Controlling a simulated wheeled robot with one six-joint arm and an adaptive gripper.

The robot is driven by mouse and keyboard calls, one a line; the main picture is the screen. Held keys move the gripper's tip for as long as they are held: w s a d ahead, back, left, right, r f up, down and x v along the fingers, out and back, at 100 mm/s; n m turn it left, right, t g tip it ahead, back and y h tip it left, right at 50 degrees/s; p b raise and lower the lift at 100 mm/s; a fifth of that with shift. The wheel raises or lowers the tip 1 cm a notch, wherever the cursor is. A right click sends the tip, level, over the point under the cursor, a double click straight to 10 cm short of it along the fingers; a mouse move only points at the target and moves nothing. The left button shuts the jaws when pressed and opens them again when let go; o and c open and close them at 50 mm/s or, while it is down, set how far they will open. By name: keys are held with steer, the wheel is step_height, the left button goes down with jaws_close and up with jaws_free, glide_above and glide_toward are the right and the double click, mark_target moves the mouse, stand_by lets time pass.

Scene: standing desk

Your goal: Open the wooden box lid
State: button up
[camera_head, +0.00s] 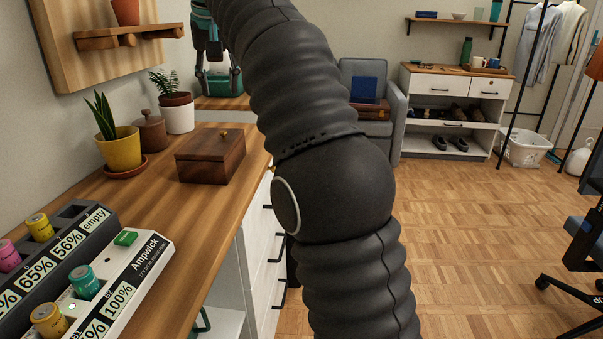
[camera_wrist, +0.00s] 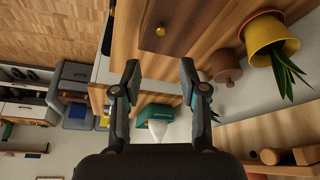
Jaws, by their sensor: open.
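The wooden box (camera_head: 205,168) is a dark brown box standing on the wooden desk, with its lid (camera_head: 208,141) closed and a small brass knob (camera_head: 223,133) on top. In the wrist view the lid (camera_wrist: 205,22) fills the upper middle, and its knob (camera_wrist: 160,31) appears just above the space between the fingertips. My gripper (camera_wrist: 159,76) is open and empty, with its two fingers apart. In the head view my gripper (camera_head: 217,88) hangs above and behind the box, apart from it. My arm hides part of the scene to the right of the box.
A teal tissue box (camera_wrist: 155,113) is beyond the box. A battery charger (camera_head: 135,262) is at the near left. A shelf (camera_head: 127,39) juts from the wall.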

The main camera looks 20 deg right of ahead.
steer(key=s+d+f, duration=0.5)
steer(key=s+f, duration=0.1)
steer(key=s, duration=0.3)
steer(key=s+d+f, duration=0.6)
steer(key=s+f, duration=0.1)
steer(key=s, duration=0.3)
steer(key=shift+s+t, duration=0.3)
stand_by(0.5)
